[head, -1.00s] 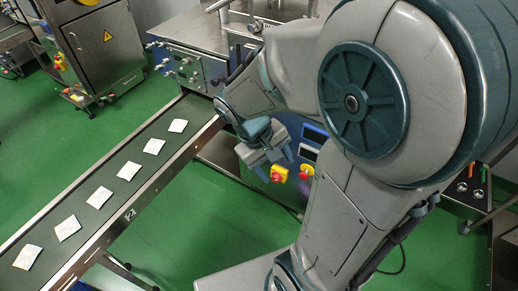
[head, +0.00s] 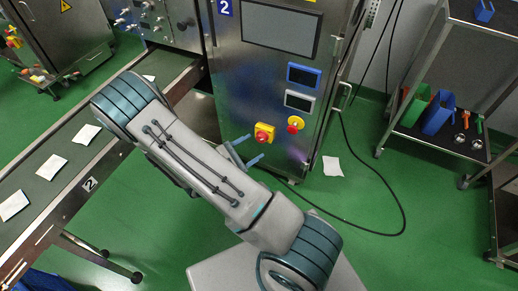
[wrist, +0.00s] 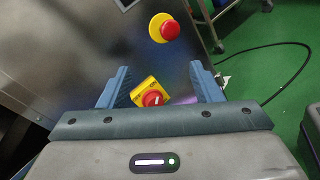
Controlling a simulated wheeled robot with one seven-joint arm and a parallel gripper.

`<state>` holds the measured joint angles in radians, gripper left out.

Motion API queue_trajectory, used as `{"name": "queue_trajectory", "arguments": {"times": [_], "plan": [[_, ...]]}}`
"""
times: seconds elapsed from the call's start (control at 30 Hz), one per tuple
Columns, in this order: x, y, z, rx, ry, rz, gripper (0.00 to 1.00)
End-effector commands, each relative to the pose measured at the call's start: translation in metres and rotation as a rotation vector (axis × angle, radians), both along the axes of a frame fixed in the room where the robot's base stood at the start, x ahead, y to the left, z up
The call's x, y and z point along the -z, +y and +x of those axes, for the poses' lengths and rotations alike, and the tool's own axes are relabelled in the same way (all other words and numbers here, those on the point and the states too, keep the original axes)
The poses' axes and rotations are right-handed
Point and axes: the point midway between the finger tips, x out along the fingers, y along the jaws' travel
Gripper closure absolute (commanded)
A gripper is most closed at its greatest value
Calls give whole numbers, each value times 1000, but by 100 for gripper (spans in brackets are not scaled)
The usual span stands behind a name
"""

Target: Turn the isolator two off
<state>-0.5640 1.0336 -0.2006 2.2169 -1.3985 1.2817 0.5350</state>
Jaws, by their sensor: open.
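Isolator two (head: 264,133) is a red knob on a yellow square plate, low on the front of the steel machine marked 2 (head: 270,90). In the wrist view the isolator (wrist: 150,94) sits between my two blue fingers, a little nearer the left one, with its plate looking tilted. My gripper (head: 250,151) is open and empty, in front of and just below the isolator. The gripper also shows in the wrist view (wrist: 160,69). I see no clear contact with the knob, and its exact turn position is too small to read.
A red emergency button on a yellow round base (head: 295,123) is close to the isolator's right. A conveyor (head: 70,185) with teabags runs at left. A black cable (head: 370,195) lies on the green floor. A shelf cart (head: 445,120) stands at right.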

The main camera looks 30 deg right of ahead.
Motion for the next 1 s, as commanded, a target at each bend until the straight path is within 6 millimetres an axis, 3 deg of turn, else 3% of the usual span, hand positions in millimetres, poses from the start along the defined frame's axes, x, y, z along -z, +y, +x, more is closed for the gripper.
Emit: {"name": "queue_trajectory", "arguments": {"times": [0.03, 0.1, 0.2, 0.33, 0.63, 1.0], "plan": [[32, 3, 4, -66, 30, -42, 41], [58, 8, 10, -152, 57, -85, 41], [90, 14, 16, -259, 92, -132, 41], [117, 20, 20, -353, 122, -167, 41], [132, 12, 31, -406, 139, -186, 41], [132, -48, 78, -403, 136, -185, 41]]}}
